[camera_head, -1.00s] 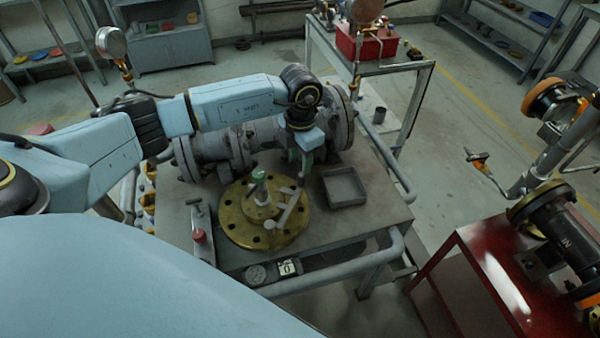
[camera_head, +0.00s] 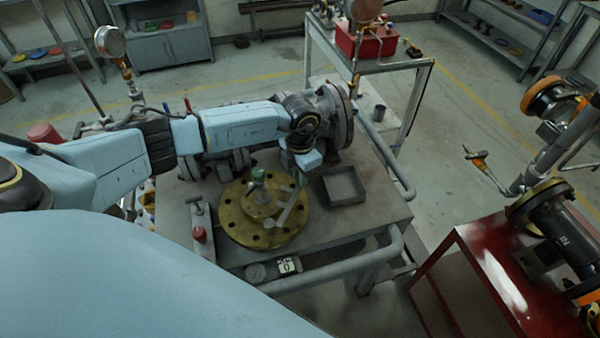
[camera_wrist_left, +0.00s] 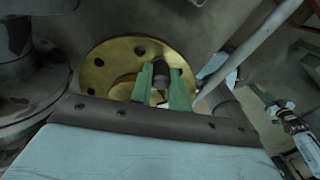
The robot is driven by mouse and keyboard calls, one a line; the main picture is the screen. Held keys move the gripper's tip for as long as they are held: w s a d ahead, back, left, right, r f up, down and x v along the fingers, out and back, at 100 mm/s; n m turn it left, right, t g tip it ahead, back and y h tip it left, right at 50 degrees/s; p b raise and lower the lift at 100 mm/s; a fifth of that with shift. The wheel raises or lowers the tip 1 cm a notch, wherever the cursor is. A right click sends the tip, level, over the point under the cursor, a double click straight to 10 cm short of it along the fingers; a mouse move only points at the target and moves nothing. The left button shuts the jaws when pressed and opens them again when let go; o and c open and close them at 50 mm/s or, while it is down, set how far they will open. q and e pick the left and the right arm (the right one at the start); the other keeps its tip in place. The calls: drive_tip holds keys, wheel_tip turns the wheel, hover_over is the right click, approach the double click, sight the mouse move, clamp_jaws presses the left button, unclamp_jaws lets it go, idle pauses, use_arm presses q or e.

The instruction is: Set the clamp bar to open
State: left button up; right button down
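The clamp bar (camera_head: 288,208) is a pale grey bar with a cross-piece, lying over the right part of the round brass flange (camera_head: 237,226). My left gripper (camera_head: 301,180) is at the bar's far right end, pointing down; touching or apart cannot be told. In the left wrist view its two green fingers (camera_wrist_left: 162,88) stand apart over the brass flange (camera_wrist_left: 98,70). A dark rounded piece shows in the gap, with no clear grip on it. My right gripper is out of view.
An empty grey tray (camera_head: 344,186) sits right of the flange. A red-knobbed fitting (camera_head: 199,234) is at its left. A large grey pipe body (camera_head: 335,120) stands behind. A pipe rail (camera_head: 345,268) runs along the front edge, near a gauge (camera_head: 255,272).

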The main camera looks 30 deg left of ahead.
use_arm(q)
clamp_jaws()
drive_tip(key=d+m, duration=0.1)
drive_tip(key=d+m+b, duration=0.2)
drive_tip(key=d, duration=0.1)
drive_tip(key=shift+s+d, duration=0.1)
drive_tip(key=shift+s, duration=0.15)
drive_tip(key=o, duration=0.7)
unclamp_jaws()
drive_tip(key=shift+c, duration=0.2)
drive_tip(key=shift+r, duration=0.15)
wheel_tip(320, 180, up, 13)
drive_tip(key=shift+b, duration=0.4)
